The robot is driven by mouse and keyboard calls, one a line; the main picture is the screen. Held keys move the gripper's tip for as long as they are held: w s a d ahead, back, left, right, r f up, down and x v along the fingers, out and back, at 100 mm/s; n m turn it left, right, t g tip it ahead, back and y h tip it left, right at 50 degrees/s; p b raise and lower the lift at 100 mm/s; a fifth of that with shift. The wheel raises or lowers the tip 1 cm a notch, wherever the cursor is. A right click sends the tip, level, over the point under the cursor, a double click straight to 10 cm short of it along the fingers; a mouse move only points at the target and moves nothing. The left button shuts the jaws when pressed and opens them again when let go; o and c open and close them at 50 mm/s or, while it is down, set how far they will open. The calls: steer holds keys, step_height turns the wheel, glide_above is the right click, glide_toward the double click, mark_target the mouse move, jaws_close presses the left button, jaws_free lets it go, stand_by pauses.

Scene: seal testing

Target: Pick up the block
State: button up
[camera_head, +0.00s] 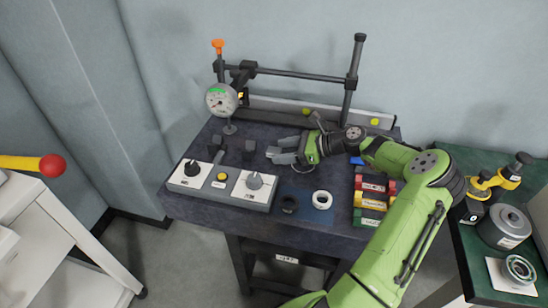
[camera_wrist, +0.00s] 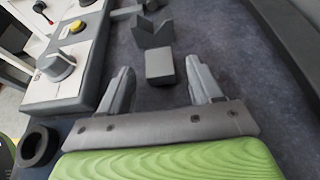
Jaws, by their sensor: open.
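A small dark grey block (camera_head: 249,148) stands on the dark table top (camera_head: 330,235), left of my gripper in the head view. In the wrist view the block (camera_wrist: 159,64) appears between my two fingertips, with a gap on each side. A grey V-notched block (camera_head: 215,146) stands farther left and shows just beyond the small block in the wrist view (camera_wrist: 152,36). My gripper (camera_head: 270,154) is open and empty, its fingers pointing left toward the small block. In the head view the fingertips are apart from it. Their height over the table is hard to tell.
A dial gauge stand (camera_head: 222,100) rises behind.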

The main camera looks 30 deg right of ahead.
steer(key=shift+w+a+f, duration=0.2)
steer(key=shift+w+a, duration=0.05)
steer(key=shift+w, duration=0.05)
steer(key=shift+s+r, duration=0.1)
steer(key=shift+r, duration=0.05)
steer(key=shift+c, duration=0.5)
jaws_close()
step_height(320, 180, up, 10)
steer(key=p, duration=0.4)
steer(key=shift+d, duration=0.1)
